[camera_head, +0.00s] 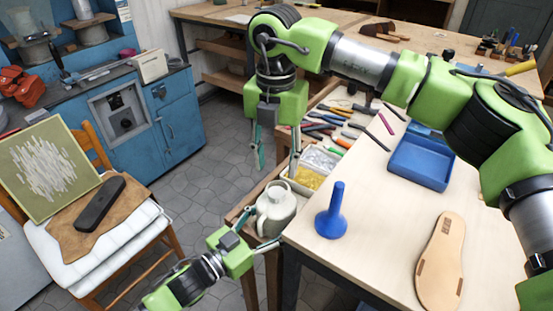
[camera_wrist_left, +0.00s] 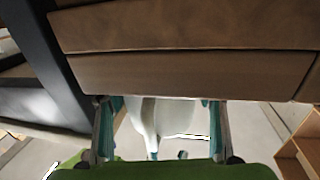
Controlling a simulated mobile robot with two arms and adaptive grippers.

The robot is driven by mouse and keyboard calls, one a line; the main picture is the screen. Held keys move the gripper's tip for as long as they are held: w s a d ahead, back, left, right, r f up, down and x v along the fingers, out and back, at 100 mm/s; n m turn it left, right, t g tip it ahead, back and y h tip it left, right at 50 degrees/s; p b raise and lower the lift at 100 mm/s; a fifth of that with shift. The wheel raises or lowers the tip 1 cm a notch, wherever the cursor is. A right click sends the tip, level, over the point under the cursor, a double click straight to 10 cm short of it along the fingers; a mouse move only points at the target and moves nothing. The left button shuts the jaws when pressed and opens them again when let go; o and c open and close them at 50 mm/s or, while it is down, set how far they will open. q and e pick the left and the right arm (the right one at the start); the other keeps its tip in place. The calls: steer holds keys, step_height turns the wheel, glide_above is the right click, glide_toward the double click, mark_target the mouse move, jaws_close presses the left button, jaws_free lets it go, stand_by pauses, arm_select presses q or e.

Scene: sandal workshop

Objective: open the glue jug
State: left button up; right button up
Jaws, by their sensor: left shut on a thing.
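The glue jug (camera_head: 277,214) is a pale grey-white vessel at the table's left edge, low by the wooden ledge. Its neck points up; I cannot tell whether a cap sits on it. My left gripper (camera_head: 262,246) comes in from the lower left and is shut on the jug's lower part. In the left wrist view the pale jug (camera_wrist_left: 170,118) shows between the two fingers. My right gripper (camera_head: 277,162) hangs pointing down above the jug, fingers apart, with nothing between them. It does not touch the jug.
A blue funnel (camera_head: 332,215), a blue tray (camera_head: 421,162) and a tan sole (camera_head: 440,262) are on the worktable. Several hand tools (camera_head: 330,125) lie behind the jug, next to a bin of yellow bits (camera_head: 309,178). A chair (camera_head: 110,240) stands at left, with open floor between.

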mark_target(277, 192)
steer(key=m, duration=1.2)
steer(key=shift+f, duration=4)
steer(key=shift+c, duration=0.5)
